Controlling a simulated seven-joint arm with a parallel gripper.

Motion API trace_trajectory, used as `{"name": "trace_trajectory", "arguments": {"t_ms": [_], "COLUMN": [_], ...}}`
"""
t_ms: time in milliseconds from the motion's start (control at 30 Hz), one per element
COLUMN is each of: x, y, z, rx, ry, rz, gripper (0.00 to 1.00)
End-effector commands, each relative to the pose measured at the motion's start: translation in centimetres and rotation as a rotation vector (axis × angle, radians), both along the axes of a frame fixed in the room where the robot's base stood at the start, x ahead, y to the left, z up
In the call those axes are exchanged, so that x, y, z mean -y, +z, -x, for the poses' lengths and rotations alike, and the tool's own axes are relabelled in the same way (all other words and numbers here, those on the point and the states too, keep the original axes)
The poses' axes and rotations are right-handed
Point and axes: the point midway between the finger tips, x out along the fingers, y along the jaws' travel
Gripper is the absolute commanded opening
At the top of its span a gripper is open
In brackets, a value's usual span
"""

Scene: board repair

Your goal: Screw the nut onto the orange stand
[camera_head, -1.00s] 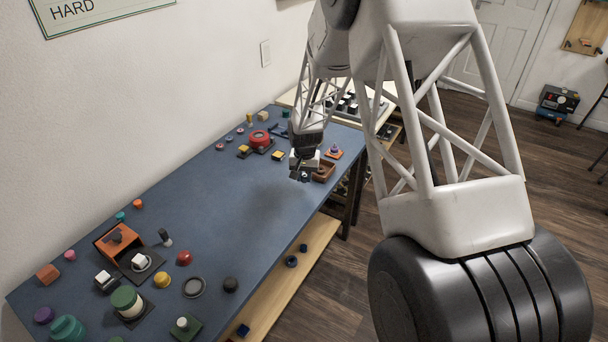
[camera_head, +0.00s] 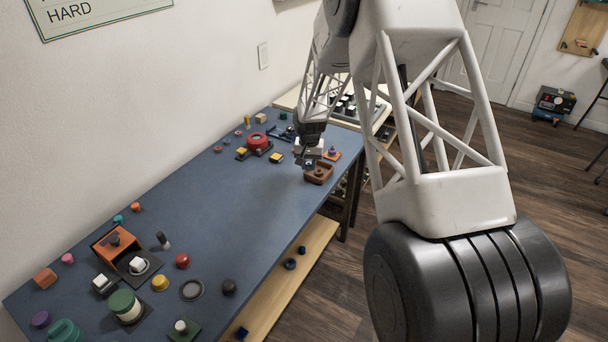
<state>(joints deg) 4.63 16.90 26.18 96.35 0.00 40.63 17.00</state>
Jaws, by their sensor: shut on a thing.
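The orange stand (camera_head: 331,156) sits near the right edge at the far end of the blue table, with a small purple piece (camera_head: 332,150) on it. My gripper (camera_head: 308,164) is just left of the stand, low over the left side of a brown tray (camera_head: 322,178). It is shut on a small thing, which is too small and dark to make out. I cannot tell whether it is the nut. I see no other piece clearly as the nut.
A red round part (camera_head: 257,141) and yellow-topped blocks (camera_head: 276,158) stand left of my gripper. A pale board with dark parts (camera_head: 347,103) lies behind. The middle of the blue table (camera_head: 235,210) is clear. Several parts crowd the near end.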

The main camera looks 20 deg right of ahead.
Motion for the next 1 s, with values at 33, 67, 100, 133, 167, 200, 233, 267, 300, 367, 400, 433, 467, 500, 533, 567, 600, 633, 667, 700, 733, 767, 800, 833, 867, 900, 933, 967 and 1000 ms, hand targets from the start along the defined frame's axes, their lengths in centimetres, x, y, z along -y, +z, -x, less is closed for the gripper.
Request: {"name": "trace_trajectory", "arguments": {"t_ms": [33,67,100,133,167,200,233,267,300,367,400,433,467,500,533,567,600,633,667,700,733,767,800,833,867,900,933,967,1000], "x": [1.0,1.6,2.5,3.0,3.7,4.6,5.3,5.9,6.8,8.1,8.9,9.5,10.0,10.7,11.2,11.7,12.2,12.5,12.7,13.0,13.2,13.4,13.5,13.6,13.6,13.7,13.7,13.7,13.7], "y": [0.4,0.5,0.9,1.1,1.3,1.6,1.9,2.1,2.4,2.8,3.1,3.3,3.5,3.7,3.9,4.0,4.2,4.3,4.4,4.5,4.6,4.6,4.7,4.7,4.7,4.8,4.8,4.8,4.8], "z": [-1.3,-2.0,-3.0,-3.6,-4.4,-5.3,-6.1,-6.7,-7.6,-8.8,-9.5,-10.0,-10.5,-11.1,-11.5,-11.8,-12.2,-12.4,-12.6,-12.9,-13.0,-13.1,-13.2,-13.3,-13.3,-13.4,-13.4,-13.3,-13.4], "rx": [0.004,0.002,0.003,0.003,0.002,0.002,0.004,0.002,0.003,0.002,0.002,0.003,0.003,0.001,0.002,0.002,0.002,0.001,0.001,0.001,0.001,0.001,0.001,0.001,0.001,0.001,0.002,0.001,0.001], "ry": [-0.003,-0.004,-0.003,-0.003,-0.003,-0.004,-0.004,-0.003,-0.003,-0.004,-0.003,-0.002,-0.002,-0.003,-0.003,-0.002,-0.002,-0.001,-0.001,-0.001,-0.001,-0.001,-0.001,-0.001,0.000,0.000,0.000,0.000,0.000], "rz": [0.001,0.000,0.000,0.000,0.000,0.000,0.001,0.000,0.000,0.000,0.001,0.000,0.000,0.000,0.000,0.000,0.001,0.000,0.000,0.000,0.000,0.000,0.000,0.000,0.000,0.000,0.001,0.000,0.000], "gripper": [0.02,0.02,0.02,0.02,0.02,0.02,0.02,0.02,0.02,0.02,0.02,0.02,0.02,0.02,0.02,0.02,0.02,0.02,0.02,0.02,0.02,0.02,0.02,0.02,0.02,0.02,0.02,0.02,0.02]}}
